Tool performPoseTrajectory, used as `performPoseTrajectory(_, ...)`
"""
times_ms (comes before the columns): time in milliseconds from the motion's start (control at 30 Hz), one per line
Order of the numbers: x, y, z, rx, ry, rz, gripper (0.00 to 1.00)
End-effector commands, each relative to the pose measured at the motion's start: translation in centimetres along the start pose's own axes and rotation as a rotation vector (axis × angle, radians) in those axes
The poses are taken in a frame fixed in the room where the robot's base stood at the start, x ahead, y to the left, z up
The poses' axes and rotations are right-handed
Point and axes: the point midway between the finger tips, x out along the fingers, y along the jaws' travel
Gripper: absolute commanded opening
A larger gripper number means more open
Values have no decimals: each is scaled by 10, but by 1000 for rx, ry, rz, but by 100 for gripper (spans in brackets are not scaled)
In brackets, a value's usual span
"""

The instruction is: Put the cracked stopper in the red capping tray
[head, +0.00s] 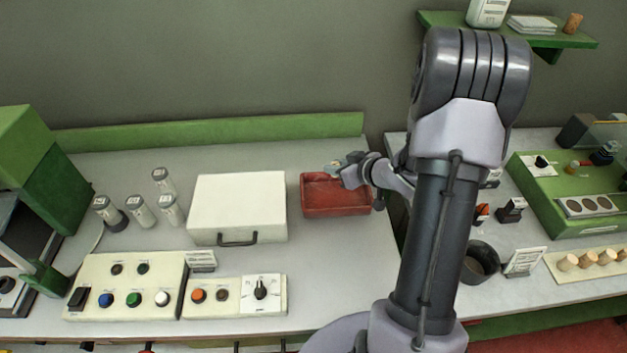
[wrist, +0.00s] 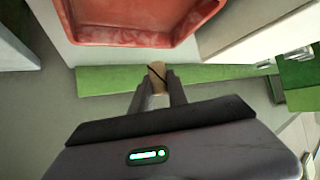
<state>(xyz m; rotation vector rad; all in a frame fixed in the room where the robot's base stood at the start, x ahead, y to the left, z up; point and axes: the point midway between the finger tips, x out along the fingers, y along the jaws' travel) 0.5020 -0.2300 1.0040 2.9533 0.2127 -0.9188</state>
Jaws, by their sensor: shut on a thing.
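My gripper (wrist: 157,88) is shut on a tan cork stopper (wrist: 157,71) with a dark line across it, the cracked stopper. The red capping tray (wrist: 130,36) shows in the upper part of the wrist view, apart from the stopper. In the head view the red tray (head: 335,209) sits on the grey counter, right of the white box. My gripper (head: 338,171) is at the tray's back edge there, above it or just behind it; I cannot tell which. The stopper is too small to make out clearly in the head view.
A white box with a handle (head: 238,209) stands left of the tray. Several grey-lidded jars (head: 143,212) and control panels (head: 125,286) are further left. A green ledge (head: 215,132) runs along the back. On the right counter are a rack of corks (head: 587,261) and a dark pot (head: 480,263).

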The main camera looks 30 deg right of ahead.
Motion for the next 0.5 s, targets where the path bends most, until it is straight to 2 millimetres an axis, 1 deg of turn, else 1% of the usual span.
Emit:
performPoseTrajectory(67, 3, 7, 12, 6, -1, 4, 0)
performPoseTrajectory(200, 25, 8, 46, 6, -2, 4, 0)
performPoseTrajectory(367, 38, 8, 64, 4, -1, 4, 0)
performPoseTrajectory(500, 53, 8, 86, 5, -2, 4, 0)
